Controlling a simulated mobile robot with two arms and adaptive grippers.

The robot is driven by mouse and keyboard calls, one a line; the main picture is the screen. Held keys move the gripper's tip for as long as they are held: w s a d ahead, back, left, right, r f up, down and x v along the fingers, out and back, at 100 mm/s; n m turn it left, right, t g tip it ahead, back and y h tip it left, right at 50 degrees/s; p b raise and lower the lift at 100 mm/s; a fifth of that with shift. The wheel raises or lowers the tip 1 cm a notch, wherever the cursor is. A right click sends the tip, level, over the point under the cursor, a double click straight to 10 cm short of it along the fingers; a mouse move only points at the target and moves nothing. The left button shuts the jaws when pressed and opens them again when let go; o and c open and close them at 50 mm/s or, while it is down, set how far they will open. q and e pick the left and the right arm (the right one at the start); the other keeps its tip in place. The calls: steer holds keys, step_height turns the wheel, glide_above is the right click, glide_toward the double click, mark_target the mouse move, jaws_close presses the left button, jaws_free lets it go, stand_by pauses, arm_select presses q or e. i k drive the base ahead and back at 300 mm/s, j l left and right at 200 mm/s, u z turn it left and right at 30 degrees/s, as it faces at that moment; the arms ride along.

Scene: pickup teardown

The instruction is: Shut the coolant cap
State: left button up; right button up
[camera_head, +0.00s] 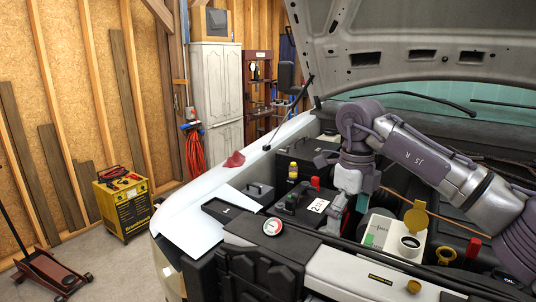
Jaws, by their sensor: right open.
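The yellow coolant cap (416,216) stands raised on the white coolant tank (376,232) in the engine bay, at the lower right. The tank's round dark-ringed filler opening (409,244) shows uncovered just below the cap. My right gripper (346,214) points down over the bay, left of the tank and cap and apart from the cap. It is open, with nothing seen between its fingers. Its lower end is close to the tank's left side; whether it touches cannot be told. My left gripper is not in view.
A dark battery (300,208) with a white label lies left of the gripper. A round gauge (272,227) sits at the front. The raised hood (420,45) hangs above my arm. A red cloth (234,160) lies on the white fender. A yellow charger (124,207) stands on the floor.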

mark_target(415, 219)
steer(key=k, duration=1.05)
